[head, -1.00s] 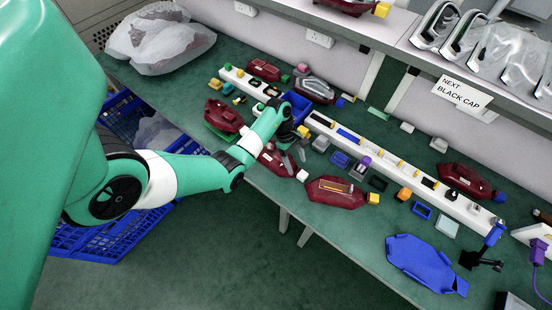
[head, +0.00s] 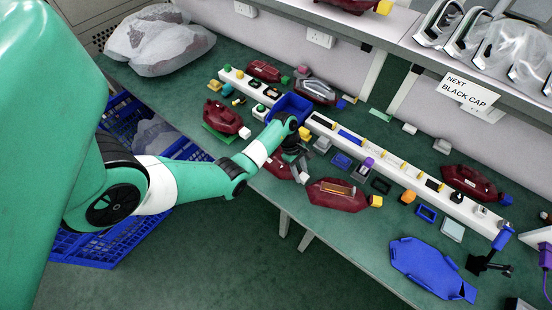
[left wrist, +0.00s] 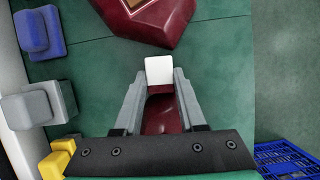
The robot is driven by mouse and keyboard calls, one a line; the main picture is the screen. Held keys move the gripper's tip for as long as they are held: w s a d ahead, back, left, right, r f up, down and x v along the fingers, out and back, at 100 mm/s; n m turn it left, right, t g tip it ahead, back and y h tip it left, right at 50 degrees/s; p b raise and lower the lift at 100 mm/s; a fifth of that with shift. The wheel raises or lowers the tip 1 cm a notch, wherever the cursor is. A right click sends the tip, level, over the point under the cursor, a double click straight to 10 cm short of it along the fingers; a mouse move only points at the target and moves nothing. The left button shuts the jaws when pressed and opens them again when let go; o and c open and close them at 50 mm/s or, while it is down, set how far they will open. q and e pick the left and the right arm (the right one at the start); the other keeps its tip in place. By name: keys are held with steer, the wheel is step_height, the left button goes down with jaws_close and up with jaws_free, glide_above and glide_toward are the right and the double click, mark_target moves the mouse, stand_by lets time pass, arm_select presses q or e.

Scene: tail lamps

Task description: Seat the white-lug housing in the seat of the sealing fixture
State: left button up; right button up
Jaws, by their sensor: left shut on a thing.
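My left gripper (head: 298,158) is shut on a dark red housing (head: 278,165) with a white lug (head: 304,177). In the left wrist view the white lug (left wrist: 159,70) shows at the fingertips and the red body (left wrist: 163,112) lies between the fingers (left wrist: 160,88). The housing is at the bench's front edge, partly hidden by my gripper; I cannot tell whether it is lifted. A blue housing-shaped tray (head: 432,267), perhaps the sealing fixture, lies flat and empty at the lower right. My right gripper is not in view.
A red housing with a yellow lug (head: 340,194) lies just right of my gripper. Another red housing with a white block (head: 222,117) sits at the left. A long white rail (head: 395,168) with small parts crosses the bench.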

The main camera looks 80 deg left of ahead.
arm_select(q)
jaws_close()
steer(key=shift+r+p, duration=0.35)
steer(key=shift+r, duration=0.2)
step_height(320, 180, up, 3)
steer(key=shift+f+p, duration=0.1)
steer(key=shift+p, duration=0.75)
steer(key=s+d+r+p, duration=0.7)
steer(key=d+r, duration=0.2)
steer(key=d, duration=0.3)
